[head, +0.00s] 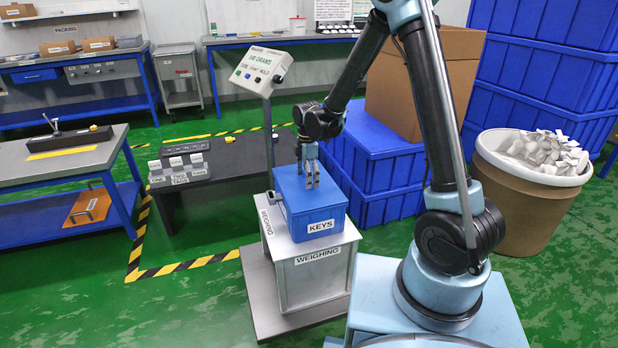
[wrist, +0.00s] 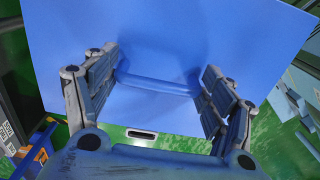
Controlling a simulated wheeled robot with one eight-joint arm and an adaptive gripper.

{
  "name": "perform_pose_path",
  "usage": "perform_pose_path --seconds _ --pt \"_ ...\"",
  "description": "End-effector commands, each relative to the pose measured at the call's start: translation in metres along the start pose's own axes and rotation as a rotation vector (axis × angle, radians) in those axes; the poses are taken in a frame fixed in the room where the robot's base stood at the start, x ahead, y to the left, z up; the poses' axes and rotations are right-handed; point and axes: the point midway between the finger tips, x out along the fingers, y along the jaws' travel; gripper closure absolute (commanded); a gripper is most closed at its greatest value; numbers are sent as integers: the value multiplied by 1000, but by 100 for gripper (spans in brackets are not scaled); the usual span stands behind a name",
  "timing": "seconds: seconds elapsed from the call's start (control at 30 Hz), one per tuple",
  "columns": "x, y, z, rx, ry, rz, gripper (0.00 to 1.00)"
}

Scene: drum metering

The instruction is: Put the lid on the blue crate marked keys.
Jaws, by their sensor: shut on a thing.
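The blue crate marked KEYS (head: 330,213) stands on the grey weighing stand, its label facing front. A flat blue lid (head: 287,188) lies over its top, roughly lined up with the walls; I cannot tell whether it is fully seated. My gripper (head: 311,181) points down at the middle of the lid. In the wrist view the lid (wrist: 230,35) fills most of the picture, and its raised handle bar (wrist: 158,84) lies between the two fingers of my gripper (wrist: 160,78). The fingers are shut on this handle. The crate's inside is hidden.
The weighing stand (head: 315,277) has a display post (head: 264,72) close behind the crate. A low dark bench (head: 222,168) with small labelled blocks is to the left. Blue crates (head: 375,160), a cardboard box (head: 430,75) and a bin of paper (head: 525,205) are to the right.

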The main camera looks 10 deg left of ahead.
Motion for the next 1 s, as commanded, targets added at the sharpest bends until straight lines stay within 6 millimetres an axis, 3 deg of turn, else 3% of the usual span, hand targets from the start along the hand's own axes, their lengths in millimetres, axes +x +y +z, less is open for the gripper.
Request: perform_pose_path --seconds 0.87,0.9,0.97,1.0 --pt "4 0 0 0 0 0 59" --pt "4 0 0 0 0 0 15" --pt "4 0 0 0 0 0 1" --pt "4 0 0 0 0 0 0"
